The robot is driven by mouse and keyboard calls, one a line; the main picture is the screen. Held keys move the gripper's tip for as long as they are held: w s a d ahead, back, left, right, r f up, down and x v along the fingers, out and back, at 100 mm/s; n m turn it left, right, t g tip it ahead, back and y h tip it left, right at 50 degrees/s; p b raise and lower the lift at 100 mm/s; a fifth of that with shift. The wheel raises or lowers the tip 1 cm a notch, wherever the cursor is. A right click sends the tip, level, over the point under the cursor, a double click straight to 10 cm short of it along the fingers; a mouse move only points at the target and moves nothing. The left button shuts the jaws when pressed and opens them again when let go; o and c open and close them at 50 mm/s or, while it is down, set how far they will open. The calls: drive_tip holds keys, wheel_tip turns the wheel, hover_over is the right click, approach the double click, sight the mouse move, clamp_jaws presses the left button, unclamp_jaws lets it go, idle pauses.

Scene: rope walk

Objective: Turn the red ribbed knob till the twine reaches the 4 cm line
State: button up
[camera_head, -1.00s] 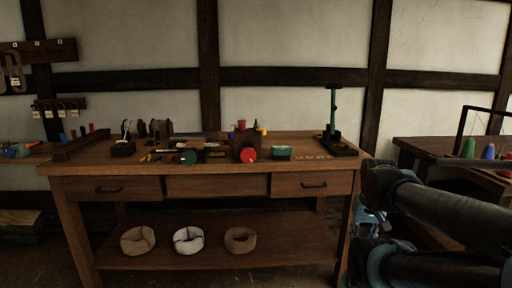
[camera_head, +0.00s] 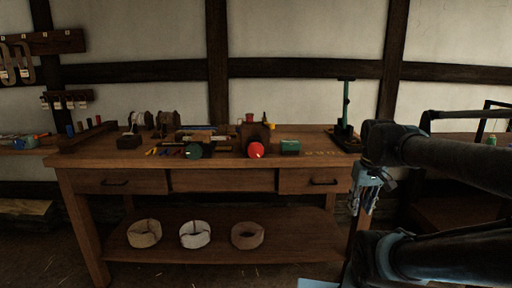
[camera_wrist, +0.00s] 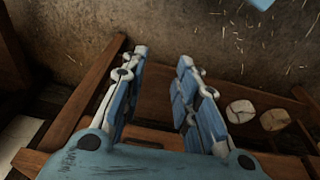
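The red knob (camera_head: 256,150) faces front on a dark wooden block (camera_head: 254,133) on the workbench (camera_head: 110,159). Its ribs are too small to make out. A green round knob or disc (camera_head: 194,151) sits to its left. I cannot make out the twine or the 4 cm line. My gripper (camera_head: 369,196) is at the right of the head view, low beside the bench's right front leg and well apart from the red knob. In the wrist view my gripper (camera_wrist: 160,75) has its two fingers spread with nothing between them.
A green box (camera_head: 290,147) stands right of the knob. A green upright stand (camera_head: 346,105) is at the bench's right end. Spools (camera_head: 167,122) and small tools lie to the left. Rope coils (camera_head: 195,234) rest on the lower shelf (camera_head: 275,252). Another table is at far right.

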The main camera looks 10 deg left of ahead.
drive_tip(key=w+a+r+n, duration=0.5)
drive_tip(key=w+a+r, duration=0.25)
drive_tip(key=r, duration=0.35)
wheel_tip(320, 180, up, 16)
drive_tip(key=n+g, duration=0.2)
drive_tip(key=n, duration=1.1)
hover_over(256, 144)
drive_tip(key=w, duration=0.1)
drive_tip(key=f, duration=1.6)
drive_tip(key=shift+w+a+f, duration=0.1)
drive_tip(key=shift+a+f, duration=0.1)
drive_tip(key=shift+f, duration=0.1)
drive_tip(key=shift+c, duration=0.3)
clamp_jaws()
